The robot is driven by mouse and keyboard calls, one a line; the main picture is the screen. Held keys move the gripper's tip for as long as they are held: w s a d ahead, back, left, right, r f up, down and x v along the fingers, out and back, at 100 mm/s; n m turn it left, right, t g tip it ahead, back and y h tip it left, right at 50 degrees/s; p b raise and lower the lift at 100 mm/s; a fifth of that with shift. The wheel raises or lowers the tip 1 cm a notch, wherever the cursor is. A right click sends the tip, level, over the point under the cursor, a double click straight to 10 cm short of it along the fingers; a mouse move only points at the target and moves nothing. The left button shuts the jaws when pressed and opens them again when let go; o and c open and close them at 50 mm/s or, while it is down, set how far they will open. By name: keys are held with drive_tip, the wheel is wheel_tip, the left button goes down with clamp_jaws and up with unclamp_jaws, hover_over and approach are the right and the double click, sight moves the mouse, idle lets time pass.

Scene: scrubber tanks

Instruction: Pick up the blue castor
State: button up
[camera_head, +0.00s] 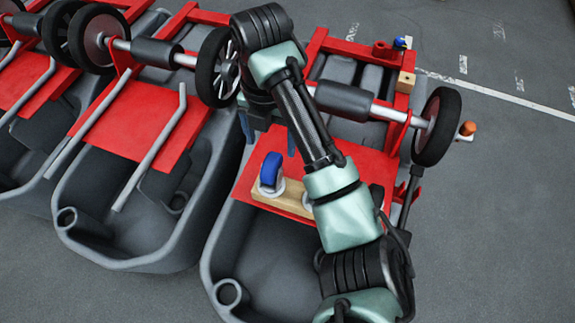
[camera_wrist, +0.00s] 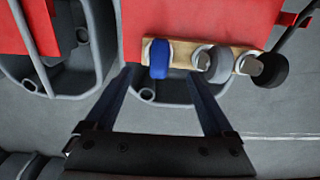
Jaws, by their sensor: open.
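The blue castor (camera_head: 271,170) stands upright on a light wooden block on a red plate, left of my arm. In the wrist view the blue castor (camera_wrist: 159,58) sits at the left end of the wooden block (camera_wrist: 232,48), just beyond and between my fingertips. My gripper (camera_wrist: 160,78) is open and empty, its two dark blue fingers apart. In the head view my gripper (camera_head: 268,138) shows only partly, behind my arm and above the castor. A grey castor (camera_wrist: 214,63) and a dark-wheeled castor (camera_wrist: 268,70) stand along the block to the right; my arm mostly hides them in the head view.
The red plate (camera_head: 243,186) lies over a grey tank (camera_head: 222,250). A similar tank (camera_head: 140,235) stands to the left. A black wheel (camera_head: 437,127) on an axle is at the right. A small blue object (camera_head: 399,43) sits on the red frame. Floor at right is clear.

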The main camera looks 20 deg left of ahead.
sight(271, 159)
wheel_tip(271, 159, down, 8)
drive_tip(key=b, duration=0.2)
drive_tip(key=shift+s+r+b, duration=0.15)
drive_tip(key=shift+r+b, duration=0.1)
drive_tip(key=shift+b, duration=0.15)
drive_tip(key=f, duration=0.1)
drive_tip(key=f+b, duration=0.1)
drive_tip(key=f, duration=0.1)
drive_tip(key=f+b, duration=0.1)
drive_tip(key=f, duration=0.1)
drive_tip(key=shift+s, duration=0.25)
clamp_jaws()
